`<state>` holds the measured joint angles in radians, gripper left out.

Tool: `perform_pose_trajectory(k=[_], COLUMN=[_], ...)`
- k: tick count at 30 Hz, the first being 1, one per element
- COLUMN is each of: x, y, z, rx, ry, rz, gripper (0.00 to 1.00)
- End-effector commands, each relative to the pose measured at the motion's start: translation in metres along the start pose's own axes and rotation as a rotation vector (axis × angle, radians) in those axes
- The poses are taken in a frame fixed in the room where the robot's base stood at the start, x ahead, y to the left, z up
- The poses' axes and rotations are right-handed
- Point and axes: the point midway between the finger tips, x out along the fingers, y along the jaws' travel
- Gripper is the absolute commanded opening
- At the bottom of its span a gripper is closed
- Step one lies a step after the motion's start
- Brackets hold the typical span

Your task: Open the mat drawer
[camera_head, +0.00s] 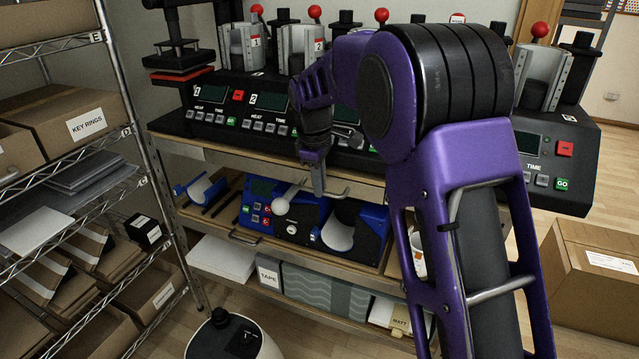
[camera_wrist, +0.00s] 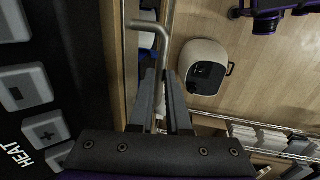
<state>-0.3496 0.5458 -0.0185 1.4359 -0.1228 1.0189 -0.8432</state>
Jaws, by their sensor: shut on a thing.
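The mat drawer's front (camera_head: 364,188) appears as part of the pale wooden band under the press bench top. I cannot make out its side edges. A grey metal bar handle (camera_head: 338,193) stands out from it. My gripper (camera_head: 318,188) points down at this handle and is shut on it. In the wrist view the bar (camera_wrist: 162,50) runs down between the two fingers of my gripper (camera_wrist: 163,78), and its bent end (camera_wrist: 138,23) sticks out past them. I see no clear gap above the drawer front.
Heat presses with red knobs (camera_head: 315,12) line the bench top. A blue mug press (camera_head: 300,217) sits on the shelf below, with another handle (camera_head: 244,238) under it. A white bin (camera_head: 232,338) stands on the floor in front. A wire rack (camera_head: 130,130) is at left, a carton (camera_head: 595,285) at right.

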Motion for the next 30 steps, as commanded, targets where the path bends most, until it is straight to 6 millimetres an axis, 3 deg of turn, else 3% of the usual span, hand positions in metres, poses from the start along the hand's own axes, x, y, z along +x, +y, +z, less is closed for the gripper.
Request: perform_pose_trajectory(k=[24,30], x=[-0.001,-0.002], y=[0.000,-0.012], z=[0.000,-0.001], rx=[0.000,-0.003], ry=[0.001,0.001], rz=[0.001,0.000], gripper=[0.00,0.00])
